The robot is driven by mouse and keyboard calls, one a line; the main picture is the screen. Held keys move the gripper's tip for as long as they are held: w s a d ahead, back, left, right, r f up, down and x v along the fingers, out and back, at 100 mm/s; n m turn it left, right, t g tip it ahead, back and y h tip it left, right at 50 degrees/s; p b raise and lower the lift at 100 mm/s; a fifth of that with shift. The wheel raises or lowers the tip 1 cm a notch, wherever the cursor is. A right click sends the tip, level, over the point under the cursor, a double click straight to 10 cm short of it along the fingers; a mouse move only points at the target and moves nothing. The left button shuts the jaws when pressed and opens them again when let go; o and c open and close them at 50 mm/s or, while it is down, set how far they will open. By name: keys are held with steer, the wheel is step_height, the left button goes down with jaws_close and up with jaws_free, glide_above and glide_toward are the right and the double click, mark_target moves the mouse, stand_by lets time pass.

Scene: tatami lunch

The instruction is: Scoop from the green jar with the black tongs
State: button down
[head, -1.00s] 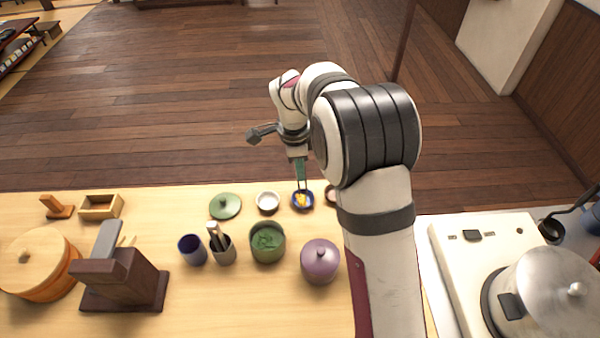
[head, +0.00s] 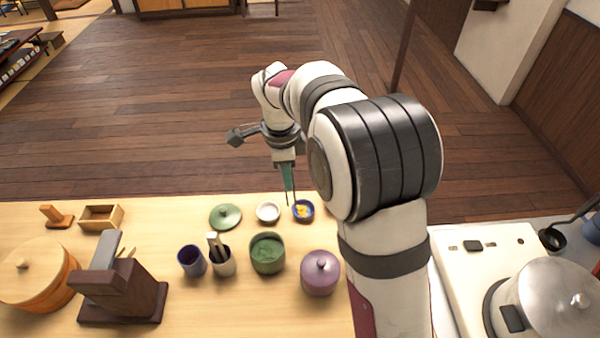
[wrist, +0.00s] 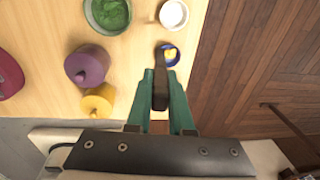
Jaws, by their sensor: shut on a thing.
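The green jar (head: 267,262) stands open on the table, with green contents inside; it also shows in the wrist view (wrist: 88,14). Its green lid (head: 225,217) lies flat behind it, to the left. My gripper (head: 286,178) is shut on the black tongs (head: 288,198), which hang down from its teal fingers. In the wrist view the dark tongs (wrist: 160,92) sit between the fingers. The tongs' tips are behind the jar and to its right, near the small white dish and the blue dish. I cannot tell whether the tips hold anything.
A blue dish (head: 311,213) with yellow contents and a white dish (head: 268,213) stand behind the jar. A purple jar (head: 320,275) is right of it; a utensil cup (head: 223,264) and blue cup (head: 192,262) are left. A yellow jar (wrist: 97,106) shows in the wrist view.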

steer(key=s+a+r+g, duration=0.1)
steer(key=s+a+r, duration=0.35)
steer(key=s, duration=0.35)
step_height(320, 180, down, 12)
steer(key=a, duration=0.1)
steer(key=shift+s+f+y, duration=0.2)
steer(key=shift+y, duration=0.1)
steer(key=shift+d, duration=0.15)
steer(key=shift+a, duration=0.3)
steer(key=shift+d, duration=0.15)
steer(key=shift+r, duration=0.1)
stand_by(0.5)
step_height(320, 180, up, 9)
stand_by(0.7)
